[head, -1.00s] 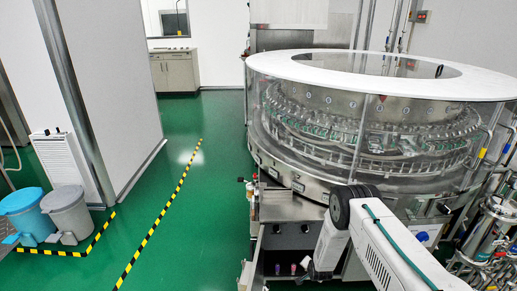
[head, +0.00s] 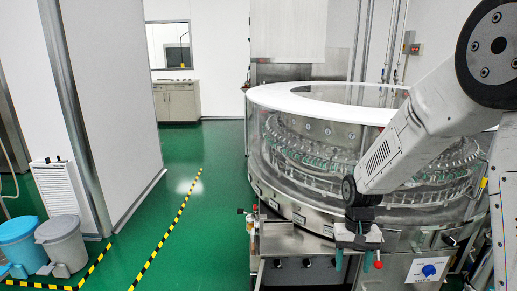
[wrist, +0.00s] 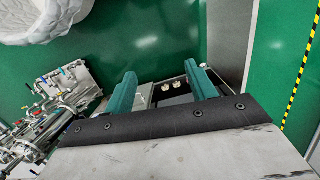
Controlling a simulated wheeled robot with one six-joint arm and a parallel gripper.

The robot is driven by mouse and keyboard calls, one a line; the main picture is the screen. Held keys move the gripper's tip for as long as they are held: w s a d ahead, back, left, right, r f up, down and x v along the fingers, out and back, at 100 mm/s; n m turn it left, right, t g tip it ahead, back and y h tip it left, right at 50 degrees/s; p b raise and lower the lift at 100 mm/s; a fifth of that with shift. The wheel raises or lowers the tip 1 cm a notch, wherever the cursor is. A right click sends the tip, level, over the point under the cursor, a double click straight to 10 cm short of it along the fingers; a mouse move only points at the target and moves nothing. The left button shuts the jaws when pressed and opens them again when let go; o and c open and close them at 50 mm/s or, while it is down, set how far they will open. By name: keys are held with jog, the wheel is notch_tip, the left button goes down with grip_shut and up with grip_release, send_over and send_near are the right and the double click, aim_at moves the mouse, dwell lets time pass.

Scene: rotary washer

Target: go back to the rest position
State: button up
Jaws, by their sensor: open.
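My gripper (head: 356,258) hangs at the end of my raised arm, in front of the lower front of the rotary washer (head: 290,185). In the wrist view my gripper (wrist: 162,82) shows two teal fingers spread apart with nothing held between them. The washer is a large round machine with a clear wall and a white ring top. My arm crosses its right part and hides some of it.
A steel ledge (head: 292,242) juts from the washer's front. A white panel with a blue knob (head: 429,270) is at right. Pipework (wrist: 45,110) lies left in the wrist view. Two bins (head: 17,240) (head: 62,240) stand at left. Green floor is clear beside the striped line.

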jog(key=s+r+t, duration=0.1)
jog(key=s+r, duration=0.9)
jog(key=s, duration=0.3)
jog(key=s+d+r+n+t, duration=0.1)
jog(key=s+r+t, duration=0.1)
jog(key=s+r, duration=0.9)
jog(key=shift+s+d, duration=0.2)
jog(key=shift+s, duration=0.75)
